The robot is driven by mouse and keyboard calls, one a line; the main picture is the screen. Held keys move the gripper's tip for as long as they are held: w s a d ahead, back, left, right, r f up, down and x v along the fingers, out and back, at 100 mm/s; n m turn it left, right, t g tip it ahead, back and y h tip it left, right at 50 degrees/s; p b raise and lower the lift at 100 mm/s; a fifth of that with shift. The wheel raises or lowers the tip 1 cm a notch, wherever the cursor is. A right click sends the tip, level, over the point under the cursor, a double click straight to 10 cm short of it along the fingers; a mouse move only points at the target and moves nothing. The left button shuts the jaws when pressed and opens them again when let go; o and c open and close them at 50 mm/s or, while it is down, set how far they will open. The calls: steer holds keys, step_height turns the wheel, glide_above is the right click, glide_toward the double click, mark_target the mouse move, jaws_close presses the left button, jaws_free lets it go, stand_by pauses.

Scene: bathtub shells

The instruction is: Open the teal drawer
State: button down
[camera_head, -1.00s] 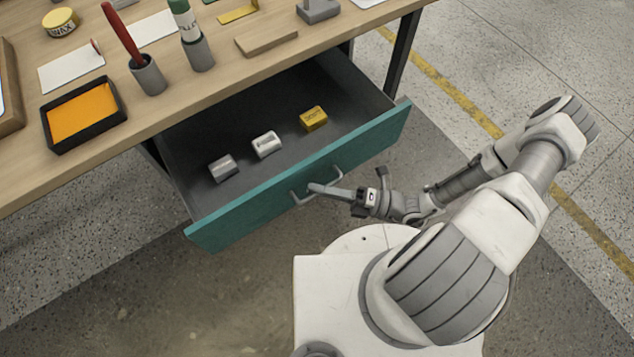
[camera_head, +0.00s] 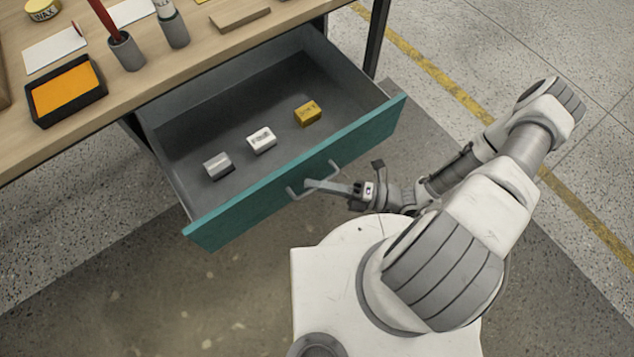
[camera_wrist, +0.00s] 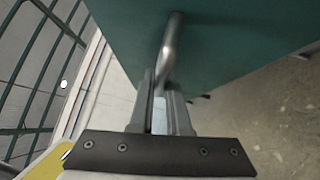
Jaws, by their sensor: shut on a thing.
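The teal drawer (camera_head: 300,178) stands well out from under the workbench, with its grey inside showing. Its front also fills the upper part of the wrist view (camera_wrist: 235,30). A grey bar handle (camera_head: 295,193) is fixed to the drawer front, and it shows in the wrist view as a metal bar (camera_wrist: 172,40). My gripper (camera_head: 312,186) is at the handle, in front of the drawer. In the wrist view its two fingers (camera_wrist: 160,92) are on either side of the bar, shut on it.
Inside the drawer lie a grey block (camera_head: 217,165), a white block (camera_head: 262,140) and a yellow block (camera_head: 308,113). The wooden workbench top (camera_head: 190,58) carries a black tray with an orange pad (camera_head: 66,90) and cups. My base stands close before the drawer; open floor lies left.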

mark_target(294, 171)
steer(key=shift+d, duration=0.1)
stand_by(0.3)
steer(key=c, duration=0.9)
jaws_free()
step_height(294, 171, up, 5)
steer(key=shift+f+p, duration=0.1)
steer(key=shift+p, duration=0.9)
steer(key=d+r, duration=0.2)
steer(key=d, duration=0.2)
steer(key=s+d+r+p, duration=0.1)
steer(key=d+r, duration=0.1)
steer(key=d, duration=0.1)
steer(key=d+r+p, duration=0.1)
steer(key=d+r, duration=0.1)
steer(key=d, duration=0.2)
steer(key=shift+s+d+r, duration=0.15)
steer(key=shift+s+d, duration=0.15)
steer(key=shift+s, duration=0.05)
